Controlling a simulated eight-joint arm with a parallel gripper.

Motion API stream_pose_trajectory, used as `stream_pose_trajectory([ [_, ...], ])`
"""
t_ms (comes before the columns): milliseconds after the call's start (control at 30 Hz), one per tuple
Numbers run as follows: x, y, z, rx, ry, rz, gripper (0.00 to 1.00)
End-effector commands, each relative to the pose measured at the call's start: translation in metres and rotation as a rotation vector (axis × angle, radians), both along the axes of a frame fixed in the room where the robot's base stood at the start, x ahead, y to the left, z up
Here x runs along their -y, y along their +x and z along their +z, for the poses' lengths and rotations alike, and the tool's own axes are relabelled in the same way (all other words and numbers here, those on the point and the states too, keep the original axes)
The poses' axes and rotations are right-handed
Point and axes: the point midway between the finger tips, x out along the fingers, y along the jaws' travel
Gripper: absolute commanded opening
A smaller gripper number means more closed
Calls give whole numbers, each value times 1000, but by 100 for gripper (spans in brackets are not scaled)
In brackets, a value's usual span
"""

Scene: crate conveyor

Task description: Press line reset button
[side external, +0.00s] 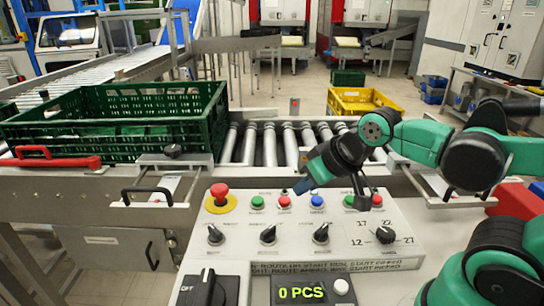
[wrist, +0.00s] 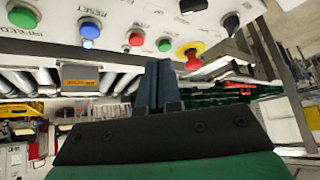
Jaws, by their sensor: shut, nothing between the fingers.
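The blue reset button (side external: 317,202) sits on the sloped white control panel (side external: 235,258), between a red button (side external: 284,201) and a green button (side external: 351,202). In the wrist view, the blue button (wrist: 90,30) is at the upper left, beside a "RESET" label. My gripper (side external: 301,187) is above the button row, close to the red and blue buttons and apart from the blue one as far as I can tell. In the wrist view my gripper's (wrist: 158,66) fingers are together and empty, pointing up the picture, to the right of the blue button.
A red emergency button (side external: 219,190) on a yellow collar is at the row's left. Dark knobs (side external: 269,234) lie in front of the row. Behind the panel are conveyor rollers (side external: 269,145), a green crate (side external: 120,125) and a yellow crate (side external: 362,101).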

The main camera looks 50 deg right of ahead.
Motion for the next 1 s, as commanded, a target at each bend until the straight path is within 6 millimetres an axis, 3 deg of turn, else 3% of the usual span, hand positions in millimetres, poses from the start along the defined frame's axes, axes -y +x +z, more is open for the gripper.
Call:
stream_pose_trajectory([
  [100, -8, -5, 2, -16, -53, 80, 0],
  [467, -3, -2, 6, -44, -80, 103, 0],
  [667, 21, 11, 28, -211, -203, 265, 0],
  [1000, 75, 30, 59, -527, -290, 694, 0],
])
